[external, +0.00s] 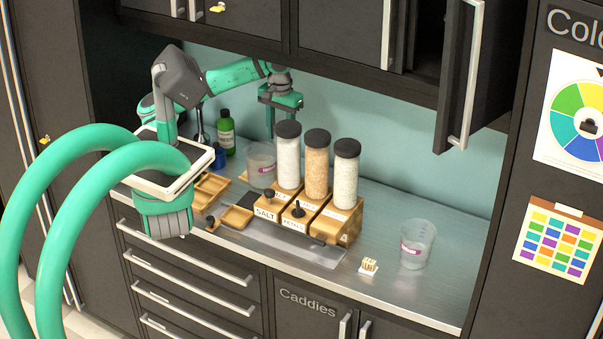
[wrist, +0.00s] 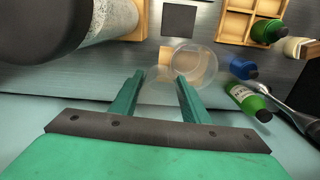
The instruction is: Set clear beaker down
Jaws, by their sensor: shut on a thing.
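A clear beaker (external: 261,163) with a pink label is at the back of the counter, left of the tall dispensers. It also shows in the wrist view (wrist: 197,64), at and just beyond my fingertips. My gripper (external: 271,134) reaches down over it from above and is shut on it; the wrist view shows the two green fingers (wrist: 159,80) on either side of its near part. The beaker's base is partly hidden, so I cannot tell whether it touches the counter. A second clear beaker (external: 417,246) with a pink label stands upright on the right of the counter.
Several tall dispensers with dark lids (external: 317,165) stand on wooden bases close right of the held beaker. A green bottle (external: 226,133) and a blue container (wrist: 243,69) are on its other side. Wooden trays (external: 210,188) lie in front. Bare counter (external: 385,220) lies right.

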